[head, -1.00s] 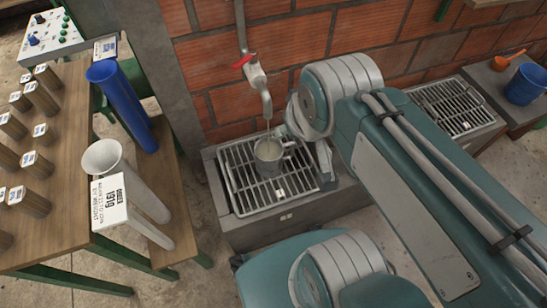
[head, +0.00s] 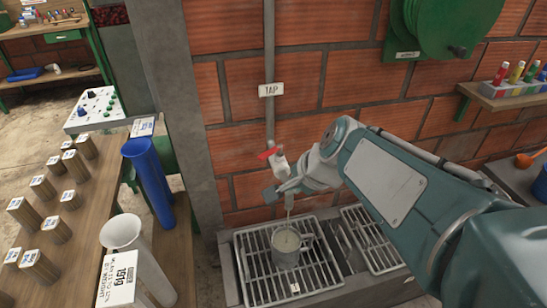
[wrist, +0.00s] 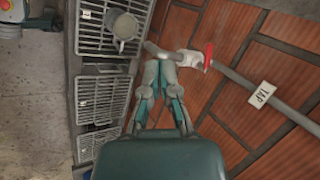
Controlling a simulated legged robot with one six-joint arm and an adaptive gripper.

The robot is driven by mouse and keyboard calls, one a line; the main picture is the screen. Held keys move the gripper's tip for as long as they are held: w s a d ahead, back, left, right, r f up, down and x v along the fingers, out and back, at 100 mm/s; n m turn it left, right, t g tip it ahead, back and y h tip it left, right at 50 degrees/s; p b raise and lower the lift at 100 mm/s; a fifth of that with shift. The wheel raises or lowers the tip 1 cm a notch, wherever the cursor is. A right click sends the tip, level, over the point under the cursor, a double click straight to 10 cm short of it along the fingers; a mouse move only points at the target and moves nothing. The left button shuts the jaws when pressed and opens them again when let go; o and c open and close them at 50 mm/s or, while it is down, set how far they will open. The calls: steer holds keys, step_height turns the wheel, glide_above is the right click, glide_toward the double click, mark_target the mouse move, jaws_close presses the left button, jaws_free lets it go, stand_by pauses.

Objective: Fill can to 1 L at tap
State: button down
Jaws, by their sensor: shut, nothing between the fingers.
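A grey metal can (head: 285,256) stands upright on the slatted drain grate under the tap, and pale liquid shows inside it. It also shows in the wrist view (wrist: 122,27). The tap (head: 279,163) has a red lever (head: 269,153) pointing left. A thin stream falls from the spout into the can. The lever also shows in the wrist view (wrist: 208,55). My gripper (wrist: 165,58) is shut and empty, its fingertips close to the tap spout; I cannot tell whether they touch it. The liquid level against any mark is not readable.
The grate (head: 258,272) has a second grate (head: 372,240) to its right. At left a wooden table (head: 85,200) holds labelled blocks, beside a blue tube (head: 150,170) and a white tube (head: 125,235). A brick wall stands behind, with a green hose reel (head: 440,25).

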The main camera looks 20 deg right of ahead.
steer(key=w+d+f+m+t+y, duration=0.1)
steer(key=w+d+f+m, duration=0.2)
steer(key=w+m, duration=0.55)
steer(key=m+t, duration=0.1)
steer(key=m, duration=0.8)
glide_toward(264, 153)
steer(key=f, duration=0.4)
steer(key=d+f, duration=0.1)
steer(key=f, duration=0.2)
steer(key=shift+s, duration=0.25)
steer(key=shift+w+a+r, duration=0.1)
steer(key=shift+w+a, duration=0.4)
steer(key=shift+w, duration=0.4)
steer(key=shift+w+a, duration=0.5)
steer(key=shift+w, duration=0.4)
steer(key=shift+w+a+m+t+h, duration=0.3)
steer(key=shift+a+m+t+h, duration=0.15)
steer(key=shift+m, duration=0.3)
steer(key=shift+w+a, duration=0.65)
steer(key=shift+w, duration=0.25)
